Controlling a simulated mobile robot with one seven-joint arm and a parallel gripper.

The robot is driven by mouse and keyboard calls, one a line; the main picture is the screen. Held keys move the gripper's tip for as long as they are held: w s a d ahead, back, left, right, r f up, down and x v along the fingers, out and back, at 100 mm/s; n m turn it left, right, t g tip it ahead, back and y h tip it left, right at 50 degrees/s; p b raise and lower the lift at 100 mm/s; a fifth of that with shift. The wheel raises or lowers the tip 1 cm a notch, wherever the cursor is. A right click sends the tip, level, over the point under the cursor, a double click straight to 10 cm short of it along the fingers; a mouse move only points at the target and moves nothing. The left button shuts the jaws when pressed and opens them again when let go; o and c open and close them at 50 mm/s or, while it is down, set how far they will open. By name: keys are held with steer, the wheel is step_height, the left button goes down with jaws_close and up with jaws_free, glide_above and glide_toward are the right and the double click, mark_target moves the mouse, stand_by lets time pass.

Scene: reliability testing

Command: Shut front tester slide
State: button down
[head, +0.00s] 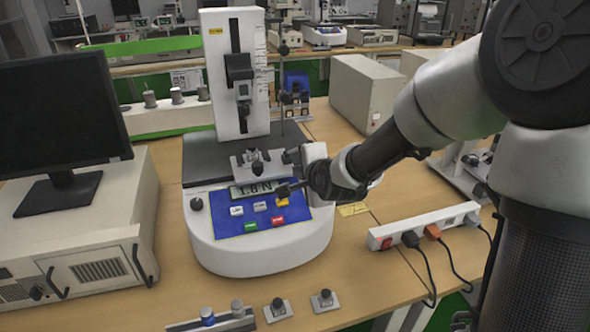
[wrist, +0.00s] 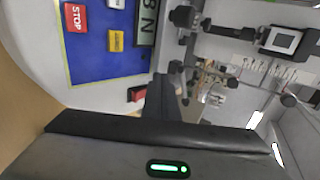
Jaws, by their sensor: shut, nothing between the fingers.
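The front tester (head: 262,245) is a white machine with a blue button panel, a small display (head: 251,189) and an upright column (head: 222,97) at its back. A dark carriage (head: 239,72) sits high on the column. A metal clamp block (head: 246,161) sits on the dark bed behind the panel; I cannot tell which part is the slide. My gripper (head: 286,190) is shut and empty, above the panel's right side near the yellow button. In the wrist view, the blue panel (wrist: 98,68) and the shut gripper (wrist: 165,95) show; a small red part lies beside the fingers.
A black monitor (head: 62,115) on a beige unit (head: 90,245) stands left. A white power strip (head: 420,226) with plugged cables lies right. Small parts (head: 277,308) lie at the front edge. A beige box (head: 362,92) stands behind right.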

mark_target(291, 162)
steer(key=shift+w+a+r, duration=0.1)
steer(key=shift+w+a, duration=0.2)
steer(key=shift+w, duration=0.6)
steer(key=shift+w+a, duration=0.25)
steer(key=shift+w, duration=0.65)
steer(key=w, duration=0.2)
steer(key=w+a+b, duration=0.1)
steer(key=w, duration=0.2)
steer(key=w+a, duration=0.1)
steer(key=w, duration=0.2)
steer(key=shift+a+b, duration=0.2)
steer(key=shift+b, duration=0.15)
steer(key=shift+w+r, duration=0.1)
steer(key=shift+r, duration=0.1)
steer(key=shift+r, duration=0.1)
